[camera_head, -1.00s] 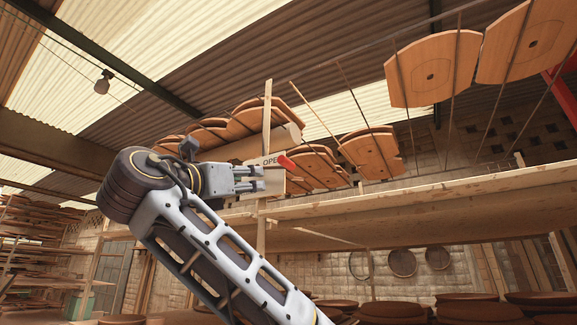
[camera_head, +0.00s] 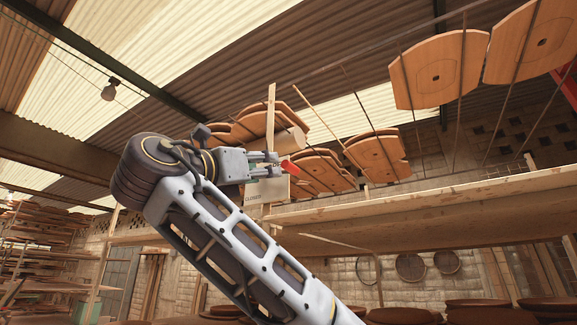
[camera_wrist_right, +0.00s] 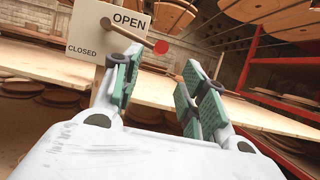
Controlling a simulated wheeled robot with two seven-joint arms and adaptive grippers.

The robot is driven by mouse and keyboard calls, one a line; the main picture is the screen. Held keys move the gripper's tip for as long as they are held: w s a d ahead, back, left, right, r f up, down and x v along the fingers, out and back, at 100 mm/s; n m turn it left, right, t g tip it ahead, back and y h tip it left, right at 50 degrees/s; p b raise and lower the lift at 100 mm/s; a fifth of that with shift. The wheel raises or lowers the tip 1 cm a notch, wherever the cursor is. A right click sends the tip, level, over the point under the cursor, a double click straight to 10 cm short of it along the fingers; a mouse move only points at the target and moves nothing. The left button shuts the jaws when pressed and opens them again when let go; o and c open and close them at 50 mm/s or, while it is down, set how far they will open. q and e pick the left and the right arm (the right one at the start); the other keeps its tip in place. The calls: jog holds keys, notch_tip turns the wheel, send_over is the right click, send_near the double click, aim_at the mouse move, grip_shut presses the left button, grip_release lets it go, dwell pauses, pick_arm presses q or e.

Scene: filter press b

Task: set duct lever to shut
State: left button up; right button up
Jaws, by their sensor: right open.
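The duct lever has a red knob (camera_head: 290,168), also seen in the right wrist view (camera_wrist_right: 160,47). Its thin rod runs from a pivot on a white sign plate (camera_wrist_right: 82,38) down to the right. The plate reads OPEN at upper right and CLOSED at lower left; the lever lies nearer the OPEN side. My right gripper (camera_head: 277,165) is open, its fingertips close to the knob. In the right wrist view the knob appears between the green-padded fingers (camera_wrist_right: 163,62); contact cannot be told. My left gripper is not in view.
A wooden post (camera_head: 270,118) rises behind the plate. A long wooden shelf (camera_head: 420,205) runs to the right, with boards (camera_head: 438,72) hanging on rods above it. A red metal frame (camera_wrist_right: 285,60) stands at right in the wrist view.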

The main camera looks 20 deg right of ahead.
aim_at(284, 167)
jog(key=p+x, duration=0.4)
jog(key=x, duration=0.8)
jog(key=shift+d+r, duration=0.1)
grip_shut()
dwell(0.4)
